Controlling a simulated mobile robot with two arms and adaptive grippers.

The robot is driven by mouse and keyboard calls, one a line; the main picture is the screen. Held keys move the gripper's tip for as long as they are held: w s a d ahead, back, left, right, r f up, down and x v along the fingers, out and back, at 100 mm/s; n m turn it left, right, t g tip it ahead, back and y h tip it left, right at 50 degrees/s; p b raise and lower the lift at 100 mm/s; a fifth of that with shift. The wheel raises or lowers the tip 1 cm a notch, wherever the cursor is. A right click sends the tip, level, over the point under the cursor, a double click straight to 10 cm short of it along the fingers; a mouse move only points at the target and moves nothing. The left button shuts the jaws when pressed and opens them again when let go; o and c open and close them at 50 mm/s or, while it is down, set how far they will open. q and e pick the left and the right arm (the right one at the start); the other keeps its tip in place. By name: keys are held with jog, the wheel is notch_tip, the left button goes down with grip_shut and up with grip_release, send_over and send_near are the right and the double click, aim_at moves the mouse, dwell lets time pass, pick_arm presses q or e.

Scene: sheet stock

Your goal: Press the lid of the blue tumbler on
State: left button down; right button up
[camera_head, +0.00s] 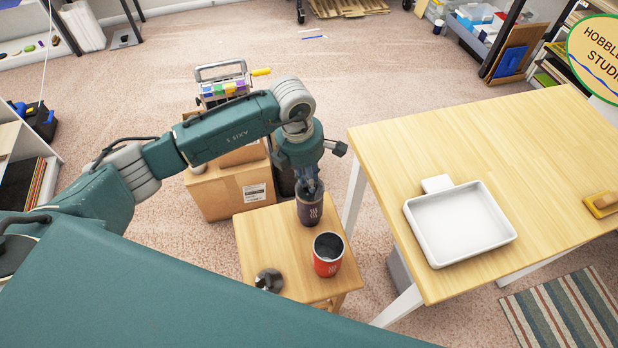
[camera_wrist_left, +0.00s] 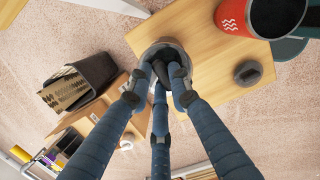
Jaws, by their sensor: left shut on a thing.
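In the left wrist view the three fingers meet (camera_wrist_left: 163,68) inside the tumbler's round rim (camera_wrist_left: 166,46). The fingers cover most of the lid between them, so I cannot tell how it sits on the rim. My right gripper is not in view.
The stool (camera_head: 262,238) also holds an open red tumbler (camera_head: 327,262) and a loose dark lid (camera_head: 268,280); the lid also shows in the left wrist view (camera_wrist_left: 247,74). A wooden table (camera_head: 480,150) with a white tray (camera_head: 428,247) stands right. Cardboard boxes (camera_head: 225,190) stand behind.

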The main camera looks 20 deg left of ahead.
pick_arm(q)
jog(key=shift+f+b, duration=0.3)
jog(key=shift+b, duration=0.45)
dwell(1.8)
jog(key=c, duration=1.5)
grip_release()
jog(key=shift+o, duration=0.2)
jog(key=o, duration=0.4)
jog(key=shift+r+p, duration=1.9)
jog(key=shift+r, duration=1.65)
